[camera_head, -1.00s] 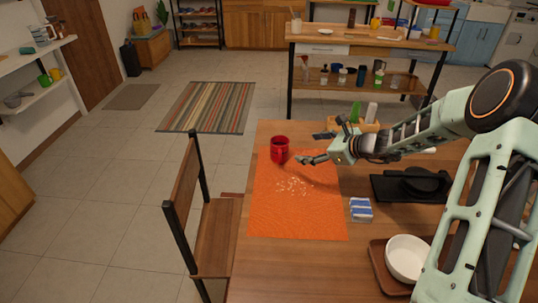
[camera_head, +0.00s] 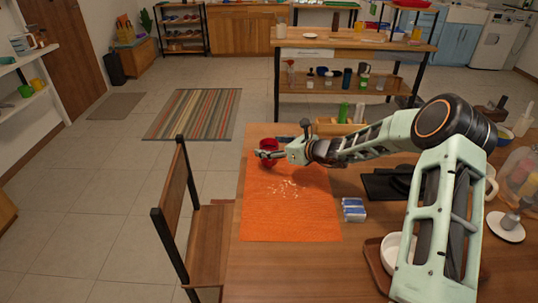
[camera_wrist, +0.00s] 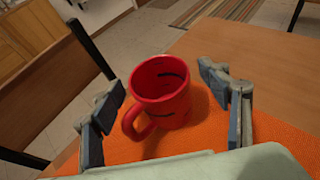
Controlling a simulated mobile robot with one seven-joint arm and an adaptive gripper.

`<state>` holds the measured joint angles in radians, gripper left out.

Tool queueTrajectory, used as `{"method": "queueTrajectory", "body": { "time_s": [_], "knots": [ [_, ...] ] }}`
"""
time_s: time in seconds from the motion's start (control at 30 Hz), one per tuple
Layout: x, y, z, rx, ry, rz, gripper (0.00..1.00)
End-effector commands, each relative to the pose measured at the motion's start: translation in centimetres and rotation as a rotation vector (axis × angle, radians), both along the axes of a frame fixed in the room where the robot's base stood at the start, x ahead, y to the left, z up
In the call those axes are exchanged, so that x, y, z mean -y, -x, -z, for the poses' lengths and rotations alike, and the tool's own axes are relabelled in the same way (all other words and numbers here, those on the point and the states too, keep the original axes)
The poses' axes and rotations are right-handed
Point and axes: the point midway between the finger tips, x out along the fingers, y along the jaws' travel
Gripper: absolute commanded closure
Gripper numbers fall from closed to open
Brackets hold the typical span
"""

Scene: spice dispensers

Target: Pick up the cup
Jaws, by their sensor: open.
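A red cup (camera_head: 268,146) stands upright at the far left part of the orange mat (camera_head: 285,215) on the wooden table. In the head view my gripper (camera_head: 266,155) is in front of it and hides part of it. In the wrist view the red cup (camera_wrist: 162,92) is between the two open fingers of my gripper (camera_wrist: 165,100), with a gap on both sides. Its handle points down and left in that view, toward the left finger. The cup looks empty inside. No finger visibly touches it.
Pale crumbs (camera_head: 284,189) lie on the mat. A blue and white packet (camera_head: 353,210) and a white bowl (camera_head: 392,250) on a tray are to the right. A chair (camera_head: 185,220) stands at the table's left edge. A rack with a green bottle (camera_head: 344,112) is at the back.

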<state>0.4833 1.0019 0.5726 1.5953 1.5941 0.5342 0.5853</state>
Motion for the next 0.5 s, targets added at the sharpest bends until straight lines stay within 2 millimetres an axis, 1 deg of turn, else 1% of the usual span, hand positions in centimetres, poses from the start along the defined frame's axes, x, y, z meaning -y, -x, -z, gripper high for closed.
{"method": "queueTrajectory", "body": {
  "time_s": [0.1,0.33,0.5],
  "knots": [
    [-0.52,-0.52,0.32,0.000,0.000,0.001,0.30],
    [-0.55,-0.54,0.32,0.000,0.001,0.001,0.31],
    [-0.55,-0.54,0.32,0.000,0.001,0.001,0.50]
  ]
}}
